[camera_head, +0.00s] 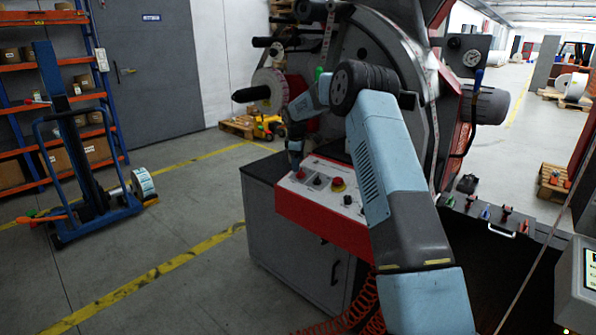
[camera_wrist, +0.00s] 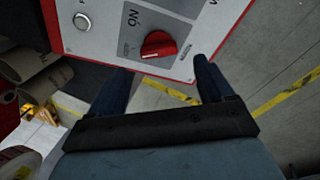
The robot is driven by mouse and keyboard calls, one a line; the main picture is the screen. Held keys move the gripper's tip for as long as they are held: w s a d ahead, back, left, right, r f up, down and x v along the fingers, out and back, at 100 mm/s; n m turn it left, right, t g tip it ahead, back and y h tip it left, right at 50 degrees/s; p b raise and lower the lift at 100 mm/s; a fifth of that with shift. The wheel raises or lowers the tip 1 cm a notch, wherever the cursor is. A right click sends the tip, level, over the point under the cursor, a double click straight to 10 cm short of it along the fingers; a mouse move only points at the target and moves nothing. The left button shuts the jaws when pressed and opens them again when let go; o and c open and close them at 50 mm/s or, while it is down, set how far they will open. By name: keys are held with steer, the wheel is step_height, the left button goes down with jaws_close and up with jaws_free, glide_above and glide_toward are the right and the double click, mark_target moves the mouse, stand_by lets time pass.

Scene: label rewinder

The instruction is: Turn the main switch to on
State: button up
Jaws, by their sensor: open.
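The main switch (camera_wrist: 158,45) is a red rotary knob on a grey plate, with a pale mark on its edge. Whether a finger touches the panel cannot be told.
A round metal button (camera_wrist: 82,21) is left of the switch. A red emergency stop (camera_head: 338,184) on yellow stands further along the panel. The grey cabinet (camera_head: 275,225) is below. The large rewinder disc (camera_head: 385,45) rises behind. Floor on the left is clear up to a blue lifter (camera_head: 85,190).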

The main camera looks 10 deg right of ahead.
mark_target(300, 173)
steer(key=shift+x, duration=2.55)
